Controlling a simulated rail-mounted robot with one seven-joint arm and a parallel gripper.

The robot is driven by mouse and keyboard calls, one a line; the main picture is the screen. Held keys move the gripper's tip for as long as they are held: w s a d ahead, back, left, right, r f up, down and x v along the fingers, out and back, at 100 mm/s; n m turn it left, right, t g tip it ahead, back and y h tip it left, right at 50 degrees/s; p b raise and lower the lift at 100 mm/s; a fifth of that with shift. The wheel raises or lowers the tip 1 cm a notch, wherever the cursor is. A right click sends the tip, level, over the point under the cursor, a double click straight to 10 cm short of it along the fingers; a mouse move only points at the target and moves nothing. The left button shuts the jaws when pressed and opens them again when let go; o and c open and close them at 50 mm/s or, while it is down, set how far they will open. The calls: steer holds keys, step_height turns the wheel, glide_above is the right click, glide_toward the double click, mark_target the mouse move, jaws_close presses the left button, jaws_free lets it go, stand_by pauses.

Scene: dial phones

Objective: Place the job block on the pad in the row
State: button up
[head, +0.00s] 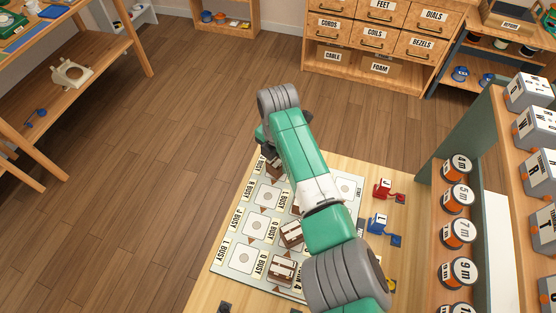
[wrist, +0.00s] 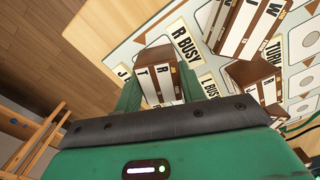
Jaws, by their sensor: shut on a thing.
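My gripper (wrist: 160,90) is shut on a brown block with pale faces, the job block (wrist: 155,72), marked T and R in the wrist view. A card reading R BUSY (wrist: 187,43) lies just beyond it. I cannot tell whether the block touches the board. In the head view my arm hides most of the gripper and block. The board (head: 222,262) has rows of white pads with round marks, such as one at the front left (head: 241,259) and one above it (head: 262,226). Cards reading Q BUSY, J BUSY and L BUSY lie beside the rows.
Brown blocks stand on the board, one near the front (head: 282,270) and one behind it (head: 291,235); two more (wrist: 248,28) (wrist: 258,82) are close right of my gripper. Red (head: 383,189) and blue (head: 379,223) pieces lie right of the board. A rack of round tins (head: 457,198) stands farther right.

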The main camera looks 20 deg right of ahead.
steer(key=shift+f, duration=0.1)
steer(key=o, duration=1)
step_height(320, 180, up, 12)
steer(key=p, duration=0.3)
steer(key=shift+p, duration=0.3)
